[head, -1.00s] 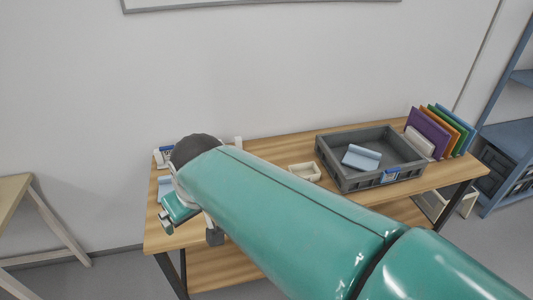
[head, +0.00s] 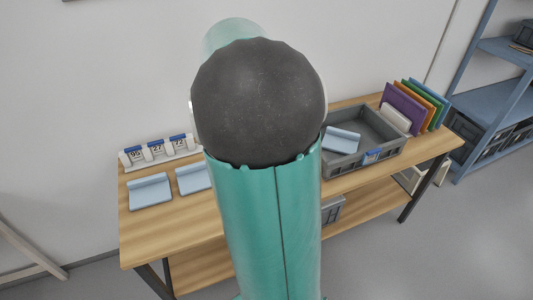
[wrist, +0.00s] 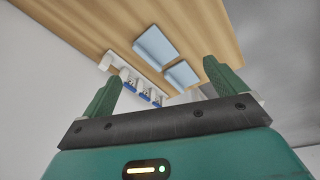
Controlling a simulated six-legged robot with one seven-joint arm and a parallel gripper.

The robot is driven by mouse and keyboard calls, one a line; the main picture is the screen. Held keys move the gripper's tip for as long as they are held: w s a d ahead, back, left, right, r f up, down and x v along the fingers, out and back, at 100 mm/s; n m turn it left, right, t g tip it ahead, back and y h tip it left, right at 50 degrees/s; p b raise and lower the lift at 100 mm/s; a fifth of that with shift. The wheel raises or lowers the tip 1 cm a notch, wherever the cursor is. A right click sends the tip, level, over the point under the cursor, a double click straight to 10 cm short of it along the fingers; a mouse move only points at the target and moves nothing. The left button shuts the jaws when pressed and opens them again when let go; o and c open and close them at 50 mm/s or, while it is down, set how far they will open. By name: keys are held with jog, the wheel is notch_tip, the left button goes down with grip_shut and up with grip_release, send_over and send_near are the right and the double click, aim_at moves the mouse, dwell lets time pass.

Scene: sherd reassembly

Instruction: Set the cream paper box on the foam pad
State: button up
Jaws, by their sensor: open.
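Two light blue pads (head: 150,191) (head: 194,178) lie on the left of the wooden table in the head view; a similar blue piece (head: 342,139) lies in the grey tray. I cannot tell which is the foam pad. The two table pads also show in the wrist view (wrist: 155,47) (wrist: 181,75). The cream paper box is not visible in the head view now, where my arm covers the middle of the table; I cannot make it out in the wrist view. My gripper (wrist: 162,88) is open and empty, apart from the pads. My arm hides it in the head view.
A white rack with numbered tags (head: 158,150) stands behind the pads. The grey tray (head: 377,157) is at the right, with upright coloured boards (head: 420,108) beyond it. The table's front left (head: 150,235) is clear. A blue shelf (head: 490,95) stands at far right.

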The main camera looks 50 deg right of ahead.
jog(key=s+d+f+n+g, duration=0.15)
jog(key=d+f, duration=0.25)
jog(key=d, duration=0.4)
jog(key=s+d+f+n, duration=0.2)
jog(key=s+d+f, duration=0.1)
jog(key=d+f, duration=0.3)
jog(key=s+d+f+n+g, duration=0.1)
jog(key=s+d+f+n, duration=0.15)
jog(key=d, duration=0.65)
jog(key=shift+m, duration=0.3)
jog(key=f, duration=1.4)
jog(key=shift+w+f, duration=0.1)
jog(key=shift+w, duration=0.15)
jog(key=c, duration=1.1)
jog(key=shift+c, duration=0.3)
jog(key=shift+d, duration=0.1)
